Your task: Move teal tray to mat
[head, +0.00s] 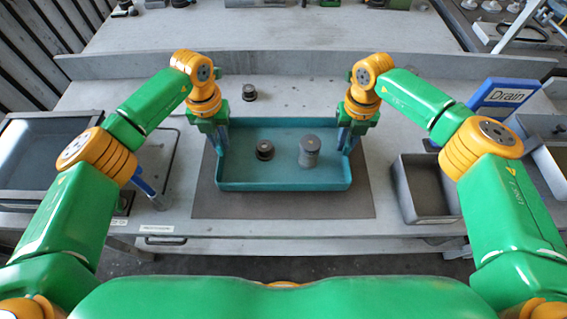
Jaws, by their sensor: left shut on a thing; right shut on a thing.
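The teal tray (284,184) is a shallow rectangular tray in the middle of the head view, over the dark grey mat (285,207). I cannot tell whether its base touches the mat. A small dark round part (265,150) and a larger grey cylindrical part (309,150) stand inside it. My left gripper (222,145) is shut on the tray's left wall. My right gripper (345,141) is shut on its right wall. The fingertips are partly hidden at the walls.
A small dark part (249,92) stands on the table behind the tray. A grey-rimmed basin (45,150) is at the left. A raised ledge (290,66) runs along the table's back.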

